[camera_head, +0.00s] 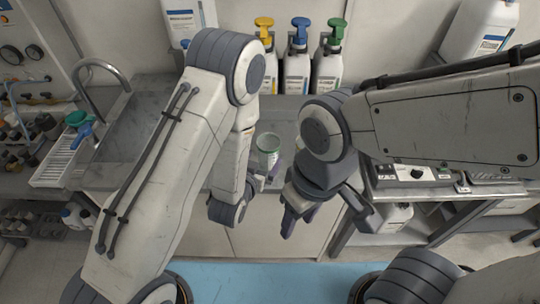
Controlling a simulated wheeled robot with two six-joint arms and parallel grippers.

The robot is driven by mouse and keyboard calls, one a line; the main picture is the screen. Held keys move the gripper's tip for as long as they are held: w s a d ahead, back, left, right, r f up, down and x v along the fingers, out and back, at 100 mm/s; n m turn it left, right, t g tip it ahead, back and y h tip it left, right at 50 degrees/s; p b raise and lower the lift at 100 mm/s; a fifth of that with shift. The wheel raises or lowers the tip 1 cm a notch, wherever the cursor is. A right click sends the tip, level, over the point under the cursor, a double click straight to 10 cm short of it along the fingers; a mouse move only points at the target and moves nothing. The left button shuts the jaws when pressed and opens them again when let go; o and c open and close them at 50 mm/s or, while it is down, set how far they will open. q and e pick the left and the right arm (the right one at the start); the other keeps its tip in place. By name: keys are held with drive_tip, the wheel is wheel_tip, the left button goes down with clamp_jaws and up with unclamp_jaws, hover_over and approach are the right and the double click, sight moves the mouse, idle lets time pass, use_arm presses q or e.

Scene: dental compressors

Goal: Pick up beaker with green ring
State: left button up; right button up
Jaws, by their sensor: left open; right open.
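A clear beaker with a green ring (268,146) stands upright at the front of the grey counter, between my two arms. My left gripper (266,176) is open just in front of and below the beaker, partly hidden by my own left wrist. I cannot tell whether its fingers touch the beaker or lie around it. My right gripper (326,222) is open and empty, pointing down in front of the counter, to the right of and below the beaker.
Pump bottles with yellow (264,28), blue (299,32) and green (336,35) tops stand along the back wall. A sink (135,135) and white drying rack (62,160) are at left. A control panel (420,172) is at right.

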sight(272, 146)
use_arm(q)
drive_tip(key=shift+f+b+x, duration=0.25)
drive_tip(key=shift+b+x, duration=1.35)
drive_tip(key=shift+b, duration=1.15)
drive_tip(key=shift+w+d+b, duration=0.1)
drive_tip(key=shift+w+b, duration=0.25)
drive_tip(key=shift+w, duration=0.05)
drive_tip(key=p+x, duration=0.1)
drive_tip(key=x, duration=0.3)
drive_tip(key=shift+w+d+r+p, duration=0.1)
drive_tip(key=shift+w+d+p, duration=0.05)
drive_tip(key=shift+w+p, duration=0.2)
drive_tip(key=shift+w+f, duration=0.2)
drive_tip(key=shift+w, duration=0.05)
drive_tip(key=c, duration=1.1)
